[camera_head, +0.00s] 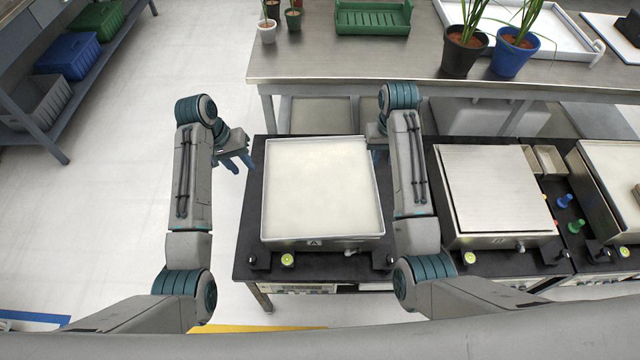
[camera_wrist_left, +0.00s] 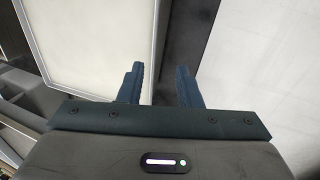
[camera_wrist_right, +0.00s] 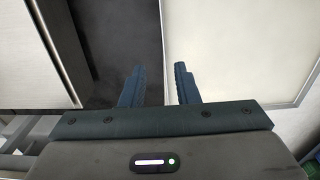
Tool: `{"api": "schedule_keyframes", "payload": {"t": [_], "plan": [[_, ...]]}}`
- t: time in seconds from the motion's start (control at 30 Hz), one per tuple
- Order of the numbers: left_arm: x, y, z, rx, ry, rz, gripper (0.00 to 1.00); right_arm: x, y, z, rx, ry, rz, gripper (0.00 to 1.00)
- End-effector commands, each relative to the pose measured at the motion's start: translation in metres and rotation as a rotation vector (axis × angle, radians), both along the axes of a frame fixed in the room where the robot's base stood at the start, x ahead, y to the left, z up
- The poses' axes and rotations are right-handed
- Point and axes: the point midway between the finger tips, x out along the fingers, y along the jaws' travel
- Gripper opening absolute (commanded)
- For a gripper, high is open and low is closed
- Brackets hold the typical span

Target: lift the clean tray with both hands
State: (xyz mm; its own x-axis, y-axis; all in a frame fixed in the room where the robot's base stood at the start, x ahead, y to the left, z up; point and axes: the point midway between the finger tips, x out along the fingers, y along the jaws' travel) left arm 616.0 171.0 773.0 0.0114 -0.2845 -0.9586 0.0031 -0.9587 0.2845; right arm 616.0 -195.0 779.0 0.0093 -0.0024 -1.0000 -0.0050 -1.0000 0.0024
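The pale, empty-looking tray (camera_head: 322,190) with a thin metal rim sits level on the dark stand marked A, between my two arms. It also shows in the left wrist view (camera_wrist_left: 95,35) and the right wrist view (camera_wrist_right: 245,45). My left gripper (camera_head: 237,162) is open and empty, beside the tray's left side near its far half.
A second station with a metal plate (camera_head: 495,188) stands close on the right. Behind is a steel bench (camera_head: 330,65) with a green tray (camera_head: 373,18), potted plants and a white tray (camera_head: 570,45). Floor (camera_head: 100,210) on the left is clear.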

Motion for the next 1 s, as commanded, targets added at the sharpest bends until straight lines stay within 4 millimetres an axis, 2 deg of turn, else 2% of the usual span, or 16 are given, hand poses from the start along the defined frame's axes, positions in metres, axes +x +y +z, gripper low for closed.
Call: {"api": "schedule_keyframes", "payload": {"t": [0.13, 0.53, 0.67, 1.0], "plan": [[0.010, -0.005, 0.008, -0.012, 0.012, -0.007, 0.31, 0.011, 0.006, 0.009, 0.003, 0.010, 0.005, 0.28], [0.010, -0.007, 0.004, -0.012, 0.014, -0.006, 0.31, 0.010, 0.005, 0.004, 0.002, 0.012, 0.005, 0.28], [0.010, -0.012, -0.011, -0.014, 0.016, -0.007, 0.31, 0.010, 0.005, -0.011, 0.002, 0.014, 0.005, 0.28], [0.010, -0.030, -0.068, -0.013, 0.015, -0.007, 0.31, 0.010, 0.005, -0.072, 0.002, 0.014, 0.005, 0.28]]}}
